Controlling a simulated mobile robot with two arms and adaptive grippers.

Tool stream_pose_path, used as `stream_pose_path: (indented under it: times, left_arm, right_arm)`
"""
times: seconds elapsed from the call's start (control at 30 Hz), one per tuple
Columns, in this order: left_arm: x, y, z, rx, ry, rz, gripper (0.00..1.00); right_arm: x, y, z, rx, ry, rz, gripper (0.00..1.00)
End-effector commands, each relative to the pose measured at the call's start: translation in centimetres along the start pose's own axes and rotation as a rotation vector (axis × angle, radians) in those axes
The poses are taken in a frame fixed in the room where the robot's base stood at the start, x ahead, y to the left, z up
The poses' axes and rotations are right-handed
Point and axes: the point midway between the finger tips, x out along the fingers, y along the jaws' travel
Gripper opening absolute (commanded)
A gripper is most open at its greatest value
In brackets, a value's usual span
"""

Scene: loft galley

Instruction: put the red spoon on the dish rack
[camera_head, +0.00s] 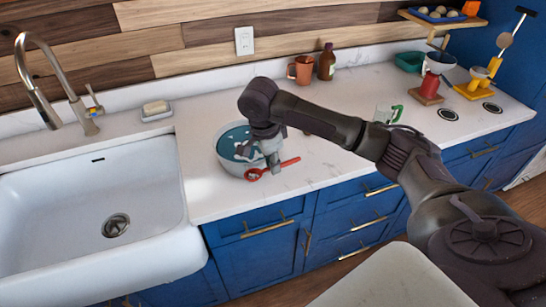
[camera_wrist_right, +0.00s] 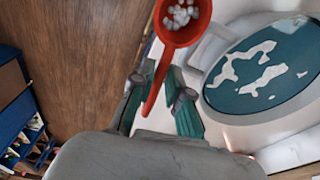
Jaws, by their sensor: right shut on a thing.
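The red spoon (camera_head: 289,162) is at the front right of a pale round tub (camera_head: 229,167) holding blue liquid with white suds. My right gripper (camera_head: 272,163) is shut on the spoon's handle, near the tub's rim. In the right wrist view the spoon (camera_wrist_right: 180,35) has its bowl at the top, with pale spots in it that I cannot identify. Its handle passes between the teal-padded fingers of my right gripper (camera_wrist_right: 160,104). The tub (camera_wrist_right: 212,47) is to the right of it there. I see no dish rack. My left gripper is not in view.
A white sink (camera_head: 150,190) with a faucet (camera_head: 62,90) is at the left, a soap dish (camera_head: 157,115) behind. An orange mug (camera_head: 301,70), a brown bottle (camera_head: 327,64) and a glass mug (camera_head: 382,112) stand on the counter. Bare counter lies right of the tub.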

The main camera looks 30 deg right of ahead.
Motion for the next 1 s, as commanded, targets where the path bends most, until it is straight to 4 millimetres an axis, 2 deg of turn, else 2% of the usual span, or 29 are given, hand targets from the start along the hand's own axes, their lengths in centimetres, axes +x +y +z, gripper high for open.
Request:
stream_pose_path:
  times: [0.27,0.8,1.0]
  left_arm:
    - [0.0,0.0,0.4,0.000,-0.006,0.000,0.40]
    - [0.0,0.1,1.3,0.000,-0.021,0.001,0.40]
    - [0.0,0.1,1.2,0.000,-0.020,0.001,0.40]
  right_arm:
    - [1.8,3.5,2.1,-0.295,0.000,-0.041,0.00]
    - [7.1,14.9,9.0,-1.291,-0.004,-0.193,0.00]
    - [8.6,18.0,10.9,-1.568,-0.003,-0.236,0.00]
